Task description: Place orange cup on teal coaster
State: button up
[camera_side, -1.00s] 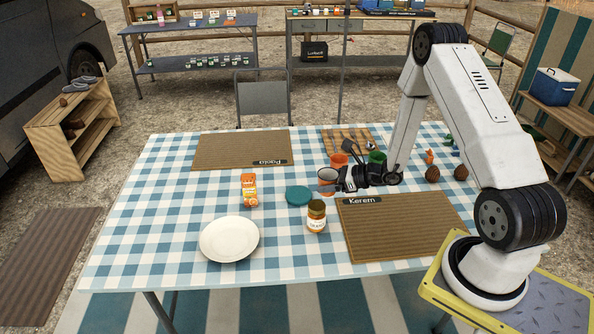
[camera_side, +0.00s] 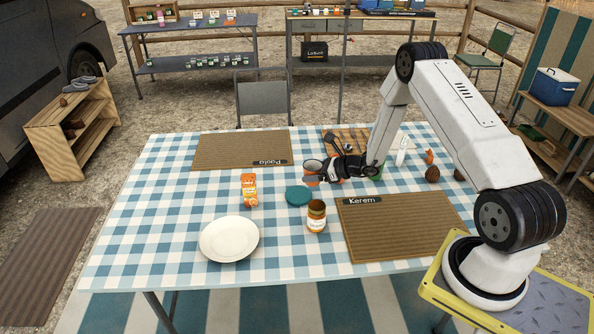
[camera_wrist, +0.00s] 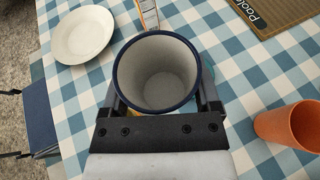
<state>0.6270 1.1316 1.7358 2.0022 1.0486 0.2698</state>
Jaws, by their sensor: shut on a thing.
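My gripper (camera_side: 318,174) is shut on a cup (camera_side: 313,169) with an orange outside, pale inside and dark rim. The wrist view looks into this empty cup (camera_wrist: 158,82) between the fingers (camera_wrist: 160,98); its outside is mostly hidden there. The cup looks upright and raised above the table. The teal coaster (camera_side: 298,195) lies bare on the checked cloth, below and left of the cup in the side view. Only a teal sliver of it shows past the cup's right side in the wrist view. A second, plain orange cup (camera_wrist: 288,127) stands apart to the right there.
A jar (camera_side: 316,217) stands close to the coaster's front right, and an orange carton (camera_side: 249,189) to its left. A white plate (camera_side: 229,228) lies front left. Woven mats lie at the back (camera_side: 240,150) and front right (camera_side: 402,229).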

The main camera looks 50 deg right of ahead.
send_over(298, 194)
jog(key=shift+s+d+f, duration=0.1)
jog(key=shift+s+f, duration=0.05)
jog(key=shift+f, duration=3.2)
jog(key=shift+w+f, duration=0.2)
jog(key=shift+f, duration=1.55)
jog(key=o, duration=1.1)
jog(key=shift+f, duration=0.1)
jog(key=shift+s+d+r, duration=0.1)
jog(key=shift+r, duration=0.1)
jog(key=shift+v, duration=5.95)
